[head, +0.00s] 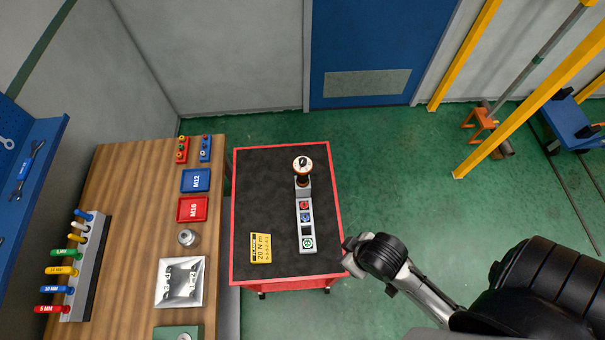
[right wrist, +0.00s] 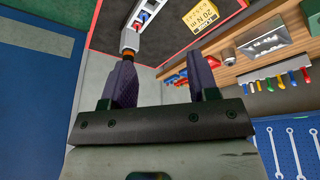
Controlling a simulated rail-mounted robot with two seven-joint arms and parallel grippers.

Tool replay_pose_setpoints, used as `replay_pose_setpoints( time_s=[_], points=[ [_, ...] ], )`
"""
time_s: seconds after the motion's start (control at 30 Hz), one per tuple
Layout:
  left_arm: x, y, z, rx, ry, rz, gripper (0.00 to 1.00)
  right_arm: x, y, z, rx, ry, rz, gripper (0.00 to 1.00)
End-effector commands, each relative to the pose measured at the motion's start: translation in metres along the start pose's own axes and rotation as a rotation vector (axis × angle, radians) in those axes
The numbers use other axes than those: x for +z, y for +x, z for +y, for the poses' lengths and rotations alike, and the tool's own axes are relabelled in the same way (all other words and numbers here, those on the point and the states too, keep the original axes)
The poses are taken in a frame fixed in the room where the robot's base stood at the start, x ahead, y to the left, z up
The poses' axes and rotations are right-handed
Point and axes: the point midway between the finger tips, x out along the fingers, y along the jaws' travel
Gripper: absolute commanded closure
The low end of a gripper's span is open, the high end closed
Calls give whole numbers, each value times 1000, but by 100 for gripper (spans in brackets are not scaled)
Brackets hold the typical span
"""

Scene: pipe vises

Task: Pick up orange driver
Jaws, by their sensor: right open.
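A driver with a pale round top and dark body (head: 302,165) stands in the end slot of a grey rack on the black-topped cart. In the right wrist view an orange band (right wrist: 128,54) shows on it, just beyond the left finger, which hides part of it. My right gripper (head: 350,253) is at the cart's right edge, apart from the driver. In the right wrist view its two fingers (right wrist: 162,80) are spread with nothing between them. My left gripper is not in view.
The grey rack (head: 306,231) has red, blue and green marked slots. A yellow 20 N m card (head: 260,248) lies beside it. The wooden bench (head: 140,215) at left holds trays and a row of coloured-handled tools (head: 62,270).

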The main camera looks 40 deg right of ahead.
Motion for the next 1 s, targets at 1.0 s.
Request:
replay_pose_setpoints(
  time_s=[1.0],
  points=[
    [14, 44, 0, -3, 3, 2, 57, -21, 39, 4, 13, 0, 79, 26]
  ],
)
